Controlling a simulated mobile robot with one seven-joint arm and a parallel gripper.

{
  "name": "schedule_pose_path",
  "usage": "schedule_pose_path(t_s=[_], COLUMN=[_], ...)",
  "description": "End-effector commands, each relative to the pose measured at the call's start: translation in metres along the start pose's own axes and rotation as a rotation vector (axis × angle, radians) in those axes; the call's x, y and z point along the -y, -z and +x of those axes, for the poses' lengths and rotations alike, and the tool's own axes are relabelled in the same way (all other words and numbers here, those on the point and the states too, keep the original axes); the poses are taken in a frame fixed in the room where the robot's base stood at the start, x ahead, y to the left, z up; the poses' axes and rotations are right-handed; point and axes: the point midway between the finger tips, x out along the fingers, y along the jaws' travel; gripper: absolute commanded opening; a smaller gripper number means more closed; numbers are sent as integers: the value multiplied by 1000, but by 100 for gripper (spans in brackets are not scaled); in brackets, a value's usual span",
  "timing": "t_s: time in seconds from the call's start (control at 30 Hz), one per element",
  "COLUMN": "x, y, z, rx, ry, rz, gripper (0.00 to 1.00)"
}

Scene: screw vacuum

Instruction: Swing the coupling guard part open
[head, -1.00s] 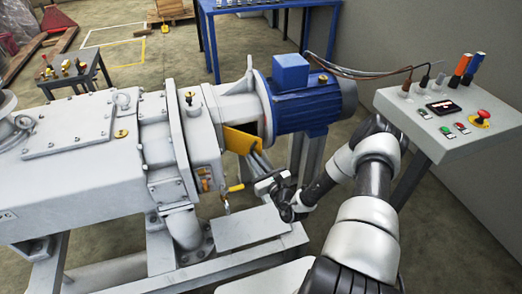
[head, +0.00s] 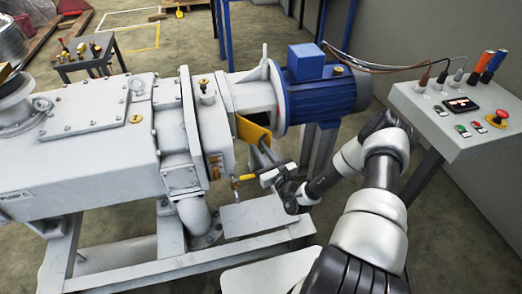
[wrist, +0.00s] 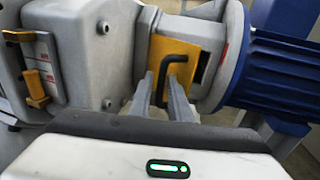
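The yellow coupling guard part (head: 252,132) sits on the grey housing between the pump body and the blue motor. In the wrist view the guard (wrist: 185,52) shows as a flat yellow panel with a black bent handle (wrist: 165,68) on its face. A dark gap shows along the panel's right edge. My gripper (wrist: 166,78) is at the handle, its two fingers apart with the handle's lower part between them. I cannot tell whether the fingers touch it. In the head view my gripper (head: 263,148) is just below and right of the guard, coming from the lower right.
The blue motor (head: 318,90) is close right of the guard. The control panel (head: 450,118) stands to the right. The grey pump casing (head: 75,145) fills the left. Frame rails run below.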

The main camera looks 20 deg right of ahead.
Motion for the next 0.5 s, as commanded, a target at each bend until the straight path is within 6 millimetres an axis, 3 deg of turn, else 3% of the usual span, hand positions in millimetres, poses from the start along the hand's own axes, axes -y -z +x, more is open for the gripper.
schedule_pose_path(t_s=[0.27,0.5], x=[1,1], y=[1,0], z=[-18,-73], rx=[-5,-5], ry=[4,4], rz=[4,4], gripper=[17,17])
